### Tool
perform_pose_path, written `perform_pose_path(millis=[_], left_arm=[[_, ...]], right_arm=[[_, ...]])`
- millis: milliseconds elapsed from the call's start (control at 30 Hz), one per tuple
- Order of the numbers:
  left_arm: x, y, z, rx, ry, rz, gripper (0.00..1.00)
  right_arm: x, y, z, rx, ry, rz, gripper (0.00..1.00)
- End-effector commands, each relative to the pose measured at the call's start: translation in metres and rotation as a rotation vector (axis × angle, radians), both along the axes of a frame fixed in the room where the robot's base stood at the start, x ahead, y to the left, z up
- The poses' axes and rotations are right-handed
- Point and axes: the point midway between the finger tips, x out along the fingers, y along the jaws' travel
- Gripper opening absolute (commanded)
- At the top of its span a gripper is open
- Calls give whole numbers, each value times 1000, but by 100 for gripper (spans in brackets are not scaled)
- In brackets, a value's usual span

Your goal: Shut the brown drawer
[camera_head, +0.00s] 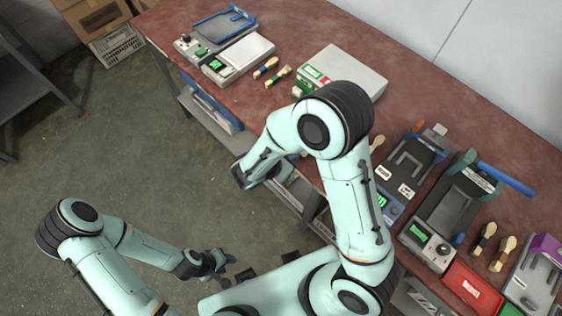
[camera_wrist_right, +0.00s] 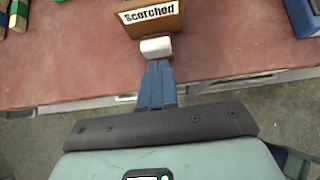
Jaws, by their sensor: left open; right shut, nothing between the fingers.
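The brown drawer (camera_wrist_right: 150,18), with a white label reading "scorched", is at the top of the right wrist view, over the red-brown tabletop. Only its labelled front part shows; in the head view I cannot make it out, and my right arm covers much of that area. My right gripper (camera_wrist_right: 156,55) is shut and empty, its blue fingers pointing at the drawer's front. The pale tip looks very close to the front; whether it touches I cannot tell. My left gripper (camera_head: 218,264) is open and empty, low over the floor, well away from the table.
A white box-shaped device (camera_head: 345,72) stands on the table behind my right arm's elbow. Wooden-handled tools (camera_head: 272,72) lie left of it. Grey devices (camera_head: 450,205) and a red box (camera_head: 472,288) stand to the right. The floor (camera_head: 130,150) at left is clear.

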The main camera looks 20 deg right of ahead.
Motion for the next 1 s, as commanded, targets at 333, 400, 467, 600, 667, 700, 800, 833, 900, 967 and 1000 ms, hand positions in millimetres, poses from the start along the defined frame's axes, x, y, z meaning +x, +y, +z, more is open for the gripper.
perform_pose_path(millis=[333, 400, 467, 600, 667, 700, 800, 833, 900, 967, 1000], left_arm=[[4, 0, 4, 0, -5, -1, 43], [3, 0, 4, 0, -4, 0, 43], [3, 0, 4, 0, -4, 0, 43], [3, 0, 4, 0, -3, 0, 43], [3, 0, 3, 0, -3, 0, 43], [2, 0, 3, 0, -2, 0, 43], [0, 0, 0, 0, -1, 0, 43], [0, 0, 0, 0, 0, 0, 43], [-2, 0, -2, 0, 2, -1, 43], [-3, 0, -4, 0, 3, 0, 43], [-4, 0, -5, 0, 4, 0, 43]], right_arm=[[5, -13, 0, 0, 1, -1, 0], [5, -13, 0, 0, 1, -1, 0], [5, -13, 0, 0, 1, -1, 0], [6, -15, 0, 0, 1, -2, 0], [7, -20, 0, 0, 1, -4, 0], [9, -24, 0, 0, 1, -4, 0], [15, -40, 0, -1, -1, -7, 0], [18, -46, 0, -1, -1, -6, 0], [24, -62, 0, 0, -2, -8, 0], [29, -76, -1, -1, -1, -8, 0], [34, -86, 0, 0, -2, -8, 0]])
